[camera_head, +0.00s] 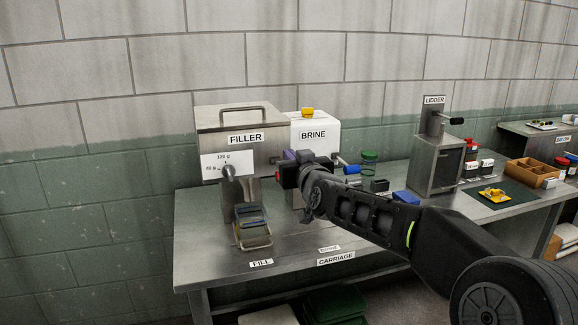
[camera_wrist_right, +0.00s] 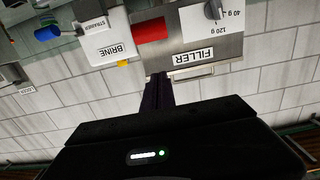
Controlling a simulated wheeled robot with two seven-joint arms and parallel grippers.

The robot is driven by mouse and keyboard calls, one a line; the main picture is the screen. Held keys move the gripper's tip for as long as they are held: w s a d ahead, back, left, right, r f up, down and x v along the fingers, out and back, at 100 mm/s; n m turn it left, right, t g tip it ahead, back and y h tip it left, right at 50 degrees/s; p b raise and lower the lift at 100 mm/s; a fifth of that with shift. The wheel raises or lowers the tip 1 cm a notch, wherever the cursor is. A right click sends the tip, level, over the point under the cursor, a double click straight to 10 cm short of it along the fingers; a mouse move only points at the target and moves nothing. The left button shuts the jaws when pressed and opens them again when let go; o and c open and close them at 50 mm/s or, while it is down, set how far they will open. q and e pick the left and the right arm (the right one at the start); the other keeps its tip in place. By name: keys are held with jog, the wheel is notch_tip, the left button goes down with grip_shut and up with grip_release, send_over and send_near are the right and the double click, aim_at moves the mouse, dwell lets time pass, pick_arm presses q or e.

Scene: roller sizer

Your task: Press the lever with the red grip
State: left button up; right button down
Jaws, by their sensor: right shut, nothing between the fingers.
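The red grip (camera_head: 277,174) of the lever shows at the filler's right front in the head view, partly hidden by my right gripper. In the right wrist view, which is upside down, the red grip (camera_wrist_right: 151,28) lies in front of the steel filler (camera_wrist_right: 206,50). My right gripper (camera_head: 292,157) is shut and empty, close to the red grip. In the wrist view its dark purple fingers (camera_wrist_right: 158,80) appear apart from the grip in the picture; I cannot tell whether they touch it. My left gripper is not in view.
The white brine box (camera_head: 316,132) stands right of the filler, with a blue-gripped lever (camera_head: 351,169). A jar rack (camera_head: 252,226) sits on the steel bench before the filler. The lidder (camera_head: 436,160) stands further right. The bench front near the carriage label is clear.

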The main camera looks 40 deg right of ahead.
jog(key=f, duration=0.1)
jog(key=w+f, duration=0.1)
jog(key=f, duration=0.2)
jog(key=shift+w+d, duration=0.25)
jog(key=shift+d, duration=0.05)
notch_tip(320, 180, down, 9)
jog(key=t+h+b, duration=0.2)
jog(key=t+b, duration=0.3)
jog(key=b, duration=2.5)
jog(key=shift+w+t, duration=0.3)
jog(key=shift+w, duration=0.05)
